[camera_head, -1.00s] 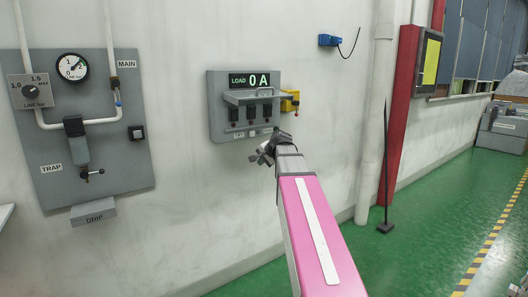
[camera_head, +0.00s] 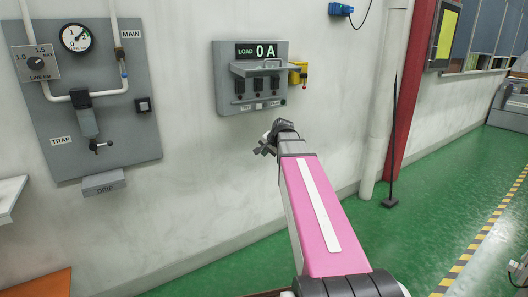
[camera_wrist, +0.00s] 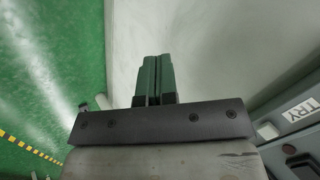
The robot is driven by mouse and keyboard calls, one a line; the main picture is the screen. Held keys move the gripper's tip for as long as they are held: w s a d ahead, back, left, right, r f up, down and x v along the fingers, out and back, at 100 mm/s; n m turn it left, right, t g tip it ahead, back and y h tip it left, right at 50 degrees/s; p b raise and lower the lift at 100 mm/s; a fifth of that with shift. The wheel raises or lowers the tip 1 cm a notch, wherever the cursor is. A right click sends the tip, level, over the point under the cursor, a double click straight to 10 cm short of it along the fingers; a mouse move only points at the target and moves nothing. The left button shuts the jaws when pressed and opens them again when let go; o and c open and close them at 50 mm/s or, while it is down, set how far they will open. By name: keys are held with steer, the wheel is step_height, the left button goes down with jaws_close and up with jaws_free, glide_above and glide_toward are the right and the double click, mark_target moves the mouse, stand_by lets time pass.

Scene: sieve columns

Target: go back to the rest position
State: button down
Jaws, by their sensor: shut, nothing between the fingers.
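My gripper (camera_head: 268,146) is at the end of my pink arm, in front of the wall and below the grey load panel (camera_head: 226,92). In the wrist view my gripper (camera_wrist: 153,62) shows its two green fingers pressed together with nothing between them. The load panel's display reads 0 A, and it has a row of dark switches under a clear-looking bar. The panel's edge with a TRY label (camera_wrist: 301,112) shows at the right of the wrist view, beside my gripper and apart from the fingers.
A yellow part (camera_head: 299,73) sits at the load panel's right side. A grey trap panel (camera_head: 140,150) with gauge and pipes is on the left, above a drip box (camera_head: 103,183). A red column (camera_head: 408,90) and a black stand (camera_head: 390,202) are right. Green floor (camera_head: 420,230) is open.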

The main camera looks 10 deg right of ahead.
steer(key=s+a+f+n+g+h, duration=0.1)
steer(key=s+a+f+n+g, duration=0.1)
steer(key=s+f, duration=0.5)
steer(key=s+a+f+n+g+h, duration=0.1)
steer(key=s+a+f+n+g, duration=0.1)
steer(key=s+f, duration=0.6)
steer(key=s+a+f+n+g+h, duration=0.1)
steer(key=s+a+f+n+g, duration=0.1)
steer(key=s+f, duration=0.6)
step_height(320, 180, down, 5)
steer(key=n+g, duration=0.1)
steer(key=n, duration=0.1)
steer(key=shift+a+r+n, duration=0.2)
steer(key=shift+a+n, duration=0.1)
steer(key=shift+w, duration=0.1)
